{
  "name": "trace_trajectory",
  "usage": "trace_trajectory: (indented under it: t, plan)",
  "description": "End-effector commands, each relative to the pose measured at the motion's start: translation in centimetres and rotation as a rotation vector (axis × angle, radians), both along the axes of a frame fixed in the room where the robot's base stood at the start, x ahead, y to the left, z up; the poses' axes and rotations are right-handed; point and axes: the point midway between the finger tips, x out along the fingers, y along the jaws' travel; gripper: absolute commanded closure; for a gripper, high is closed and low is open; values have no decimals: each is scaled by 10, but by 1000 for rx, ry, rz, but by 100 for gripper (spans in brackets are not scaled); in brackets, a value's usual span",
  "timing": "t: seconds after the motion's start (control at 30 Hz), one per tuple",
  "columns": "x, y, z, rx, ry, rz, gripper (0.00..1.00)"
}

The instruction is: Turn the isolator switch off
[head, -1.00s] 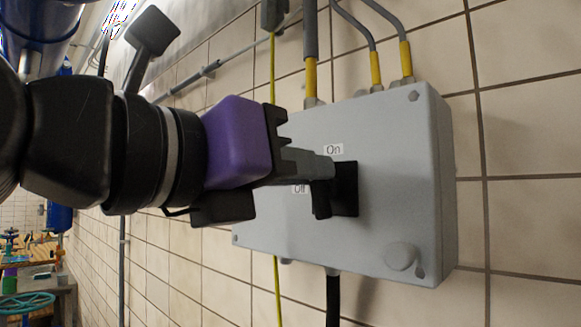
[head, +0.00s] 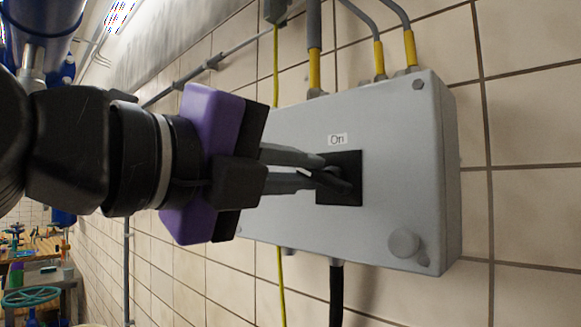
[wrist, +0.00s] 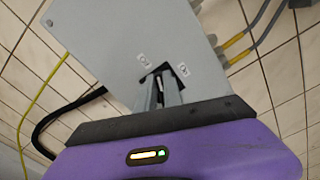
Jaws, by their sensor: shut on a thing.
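The isolator switch is a grey box (head: 400,130) on the tiled wall, with a black square plate (head: 352,164) and a black handle (head: 336,181). The "On" label (head: 337,139) shows above the plate; the "Off" label is hidden behind my gripper in the head view. My gripper (head: 318,172) has its grey fingers shut on the handle, which lies roughly sideways, slightly tilted.
Grey conduits with yellow ends (head: 379,58) enter the box top. A black cable (head: 336,290) and a yellow-green wire (head: 281,285) run down the wall. A bench with a teal wheel (head: 30,298) stands far left.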

Motion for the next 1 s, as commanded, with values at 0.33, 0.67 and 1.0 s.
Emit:
trace_trajectory:
  t: [0.33,0.67,1.0]
  plan:
    - [1,0,-8,-172,180,-2,100]
    - [1,0,-9,-249,257,-3,100]
    - [1,-1,-10,-260,269,-4,100]
